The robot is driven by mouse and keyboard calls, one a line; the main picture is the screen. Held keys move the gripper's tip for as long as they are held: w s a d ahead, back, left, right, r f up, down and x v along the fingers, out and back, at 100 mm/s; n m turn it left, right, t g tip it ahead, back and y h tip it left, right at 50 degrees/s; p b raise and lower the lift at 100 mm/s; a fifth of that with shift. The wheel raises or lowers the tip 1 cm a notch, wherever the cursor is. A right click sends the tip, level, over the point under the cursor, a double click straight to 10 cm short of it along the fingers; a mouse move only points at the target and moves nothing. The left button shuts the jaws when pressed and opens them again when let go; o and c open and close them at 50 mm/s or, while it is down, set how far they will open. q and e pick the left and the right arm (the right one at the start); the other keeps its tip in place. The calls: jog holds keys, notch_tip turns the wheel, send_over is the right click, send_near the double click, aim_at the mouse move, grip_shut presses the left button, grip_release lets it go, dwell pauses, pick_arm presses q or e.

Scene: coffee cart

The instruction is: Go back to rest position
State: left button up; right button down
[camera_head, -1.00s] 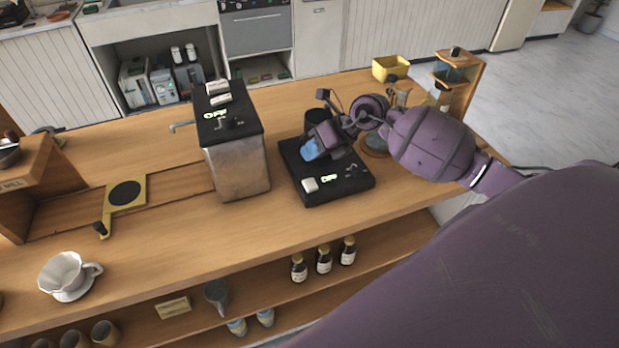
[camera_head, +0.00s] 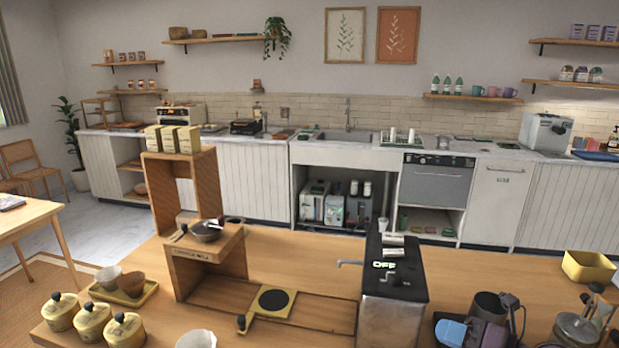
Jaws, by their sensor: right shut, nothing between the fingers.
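My left gripper is not in view.
A glass vessel (camera_head: 580,325) and a yellow bin (camera_head: 588,267) stand to the right. A wooden stand (camera_head: 210,260) and several yellow canisters are further left.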

jog(key=s+d+r+m+t+h, duration=0.1)
jog(key=s+d+m+t+h, duration=0.15)
jog(key=m+t+h, duration=0.55)
jog(key=s+d+r+m+t+h, duration=0.1)
jog(key=d+r+m+h, duration=0.15)
jog(key=m, duration=0.85)
jog(key=s+d+f+m+g+h, duration=0.4)
jog(key=s+f+m+g+h, duration=0.3)
jog(key=m, duration=0.3)
jog(key=s+a+f+m+g+y, duration=0.25)
jog(key=s+f+g, duration=0.2)
jog(key=s, duration=0.35)
jog(key=s+a+f+m+g+y, duration=0.2)
jog(key=s+a+f+g, duration=0.25)
jog(key=s, duration=0.35)
jog(key=w+f+n+t, duration=0.1)
jog(key=w+f+t, duration=0.6)
jog(key=f, duration=0.4)
jog(key=shift+w+t+y, duration=0.25)
jog(key=shift+t+y, duration=0.15)
